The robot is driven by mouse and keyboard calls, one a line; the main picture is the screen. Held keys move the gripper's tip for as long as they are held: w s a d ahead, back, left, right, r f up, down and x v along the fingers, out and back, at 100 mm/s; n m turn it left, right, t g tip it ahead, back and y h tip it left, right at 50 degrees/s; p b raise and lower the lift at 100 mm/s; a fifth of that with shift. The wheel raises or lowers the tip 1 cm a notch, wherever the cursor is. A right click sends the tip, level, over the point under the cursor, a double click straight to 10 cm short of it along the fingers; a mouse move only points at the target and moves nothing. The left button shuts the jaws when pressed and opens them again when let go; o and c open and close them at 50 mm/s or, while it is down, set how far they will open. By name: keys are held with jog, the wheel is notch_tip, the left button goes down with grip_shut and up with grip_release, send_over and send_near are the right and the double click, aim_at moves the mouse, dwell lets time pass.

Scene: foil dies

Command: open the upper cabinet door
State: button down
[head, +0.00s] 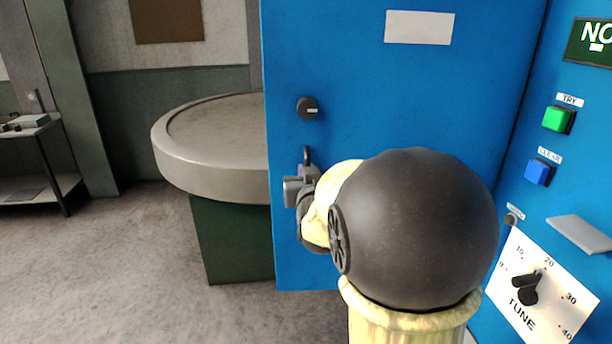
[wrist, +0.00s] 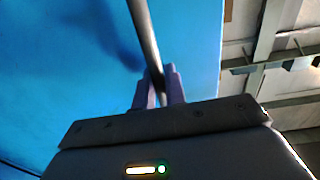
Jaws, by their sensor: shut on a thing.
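The blue cabinet door (head: 400,85) fills the middle of the head view, with a white label near its top and a round black knob (head: 308,108) near its left edge. Below the knob is a dark bar handle (head: 307,154), mostly hidden by my gripper (head: 305,180). In the wrist view the handle (wrist: 144,35) runs down between the fingers of my gripper (wrist: 160,88), which are shut on it. The door stands at an angle to the control panel on the right. My arm hides the door's lower right part.
The blue control panel (head: 545,215) on the right carries a green button (head: 558,118), a blue button (head: 539,172) and a tuning dial (head: 527,288). A round grey-topped table (head: 215,150) stands behind the door's left edge. The floor at left is clear.

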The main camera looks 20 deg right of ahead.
jog(key=shift+s+r, duration=0.15)
jog(key=shift+s, duration=0.25)
jog(key=shift+a, duration=0.1)
jog(key=c, duration=1.6)
grip_release()
jog(key=shift+o, duration=0.2)
jog(key=shift+s+a, duration=0.1)
jog(key=shift+s+f, duration=0.1)
jog(key=shift+f, duration=0.1)
